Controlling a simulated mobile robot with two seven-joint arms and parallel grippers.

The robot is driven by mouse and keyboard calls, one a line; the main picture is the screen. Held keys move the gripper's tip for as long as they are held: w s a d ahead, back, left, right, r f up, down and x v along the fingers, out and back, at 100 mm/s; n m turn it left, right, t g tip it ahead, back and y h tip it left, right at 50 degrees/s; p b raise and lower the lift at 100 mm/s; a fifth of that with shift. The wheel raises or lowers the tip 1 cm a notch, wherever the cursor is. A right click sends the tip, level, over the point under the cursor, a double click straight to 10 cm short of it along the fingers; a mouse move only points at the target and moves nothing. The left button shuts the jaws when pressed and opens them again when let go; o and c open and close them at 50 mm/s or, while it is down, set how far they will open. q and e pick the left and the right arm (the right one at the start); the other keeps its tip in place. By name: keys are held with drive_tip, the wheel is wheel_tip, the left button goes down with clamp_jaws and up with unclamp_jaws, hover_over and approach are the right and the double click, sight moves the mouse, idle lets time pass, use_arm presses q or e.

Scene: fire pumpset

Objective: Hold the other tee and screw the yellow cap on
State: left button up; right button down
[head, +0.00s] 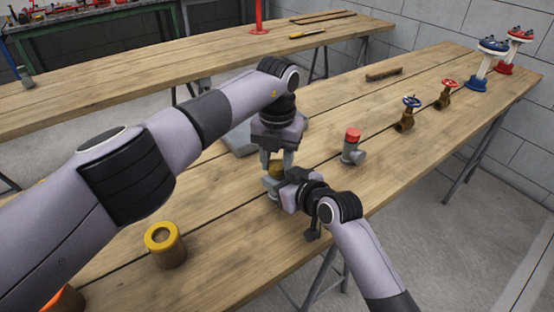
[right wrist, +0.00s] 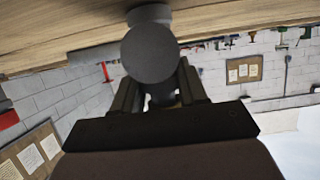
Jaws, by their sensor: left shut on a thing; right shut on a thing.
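A grey tee (head: 270,186) stands on the near workbench, mostly hidden by my grippers. My right gripper (head: 281,190) comes in from the right and is shut on it. In the right wrist view the tee's grey round end (right wrist: 150,53) shows at the fingers (right wrist: 160,92). My left gripper (head: 279,163) points down from above and is shut on the yellow cap (head: 278,168), a small part of which shows between its fingers. The cap is at the tee's top; whether it is seated there I cannot tell. Another tee (head: 354,156) with a red cap (head: 353,134) stands to the right.
Two valves with a blue handwheel (head: 411,102) and a red handwheel (head: 450,83) stand farther right. A dark bar (head: 384,74) lies behind. A brown cylinder with a yellow top (head: 163,245) stands at front left. A grey flat object (head: 240,140) lies behind my left gripper.

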use_arm(q)
drive_tip(key=shift+f, duration=0.65)
idle(0.6)
drive_tip(key=o, duration=0.7)
